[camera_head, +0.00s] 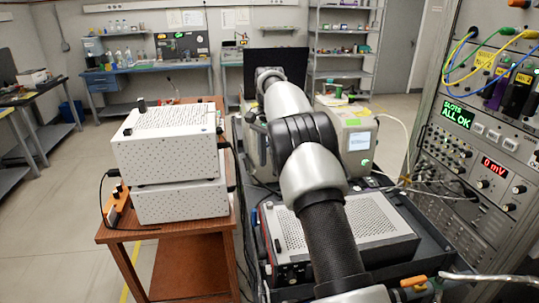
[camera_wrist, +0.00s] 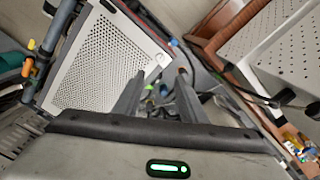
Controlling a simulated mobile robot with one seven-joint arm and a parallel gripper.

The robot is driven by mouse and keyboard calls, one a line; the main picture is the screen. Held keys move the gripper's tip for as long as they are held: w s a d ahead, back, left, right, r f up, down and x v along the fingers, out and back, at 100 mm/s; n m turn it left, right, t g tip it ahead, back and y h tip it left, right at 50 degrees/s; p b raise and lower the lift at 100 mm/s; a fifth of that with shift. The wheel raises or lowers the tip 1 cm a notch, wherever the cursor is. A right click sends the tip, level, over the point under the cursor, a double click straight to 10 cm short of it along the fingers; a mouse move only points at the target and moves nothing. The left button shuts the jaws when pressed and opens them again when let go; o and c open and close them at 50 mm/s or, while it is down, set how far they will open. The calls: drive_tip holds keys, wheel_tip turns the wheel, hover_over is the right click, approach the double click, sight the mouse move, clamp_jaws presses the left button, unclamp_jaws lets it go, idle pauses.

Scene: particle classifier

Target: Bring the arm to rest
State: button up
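My arm (camera_head: 300,150) rises from the bottom of the head view and reaches away over the dark bench. Its far end is around a pale rounded joint, and my gripper is hidden there. In the wrist view my gripper (camera_wrist: 160,76) shows two dark fingers, apart, with nothing held between them. A green light glows on the gripper body. Beyond the fingers are a perforated instrument panel (camera_wrist: 103,60) at left and dark cables.
Two white perforated boxes (camera_head: 165,145) are stacked on a wooden cart (camera_head: 190,255) at left. A perforated-top instrument (camera_head: 375,225) lies under my arm. An equipment rack (camera_head: 490,150) reading "ALL OK" and "0 mV" stands close at right. Cables hang around it. Floor shows at left.

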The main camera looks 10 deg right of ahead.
drive_tip(key=shift+r, duration=0.95)
